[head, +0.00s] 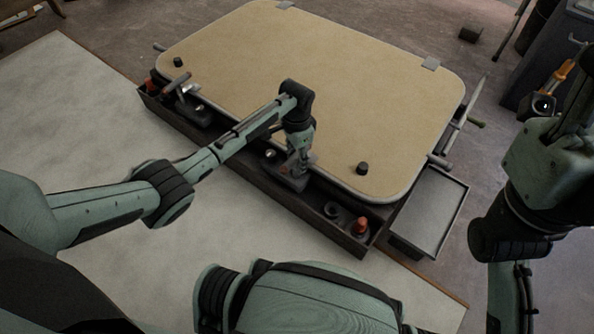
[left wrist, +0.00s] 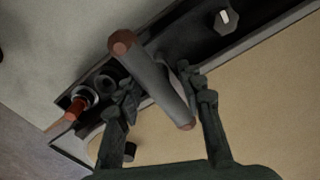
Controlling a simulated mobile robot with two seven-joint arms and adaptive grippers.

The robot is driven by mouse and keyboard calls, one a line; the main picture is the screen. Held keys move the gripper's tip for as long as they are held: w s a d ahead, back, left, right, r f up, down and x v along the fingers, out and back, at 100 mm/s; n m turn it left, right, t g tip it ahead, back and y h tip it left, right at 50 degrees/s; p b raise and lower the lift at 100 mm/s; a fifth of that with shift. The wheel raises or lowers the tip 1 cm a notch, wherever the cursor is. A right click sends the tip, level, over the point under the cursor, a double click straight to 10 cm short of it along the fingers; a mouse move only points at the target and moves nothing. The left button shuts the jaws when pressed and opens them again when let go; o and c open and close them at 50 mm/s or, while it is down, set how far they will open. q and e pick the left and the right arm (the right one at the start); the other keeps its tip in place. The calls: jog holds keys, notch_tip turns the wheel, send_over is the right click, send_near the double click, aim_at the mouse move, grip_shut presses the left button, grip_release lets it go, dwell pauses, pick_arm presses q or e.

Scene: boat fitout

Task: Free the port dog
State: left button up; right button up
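The hatch panel (head: 330,85) is a tan board with rounded corners, lying on a dark tray-like frame (head: 225,150). A dog handle, a grey bar with reddish-brown ends (left wrist: 155,82), crosses between the fingers of my left gripper (left wrist: 162,88) in the left wrist view. The fingers stand either side of the bar and look apart from it. In the head view my left gripper (head: 294,168) is over the frame's near edge, partly hiding that dog. Another dog with a bar handle (head: 178,86) is at the frame's left end. My right gripper is out of view.
Red-topped fittings stand at the frame's left end (head: 152,84) and right end (head: 361,226). Black knobs stick up from the panel (head: 362,168). A grey tray (head: 432,208) lies right of the frame. An orange-handled tool (head: 560,75) is at far right. Pale floor at left is clear.

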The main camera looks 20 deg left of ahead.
pick_arm(q)
notch_tip(320, 180, down, 4)
jog(key=shift+f+b, duration=0.15)
jog(key=shift+b, duration=0.5)
jog(key=shift+c, duration=0.2)
grip_shut()
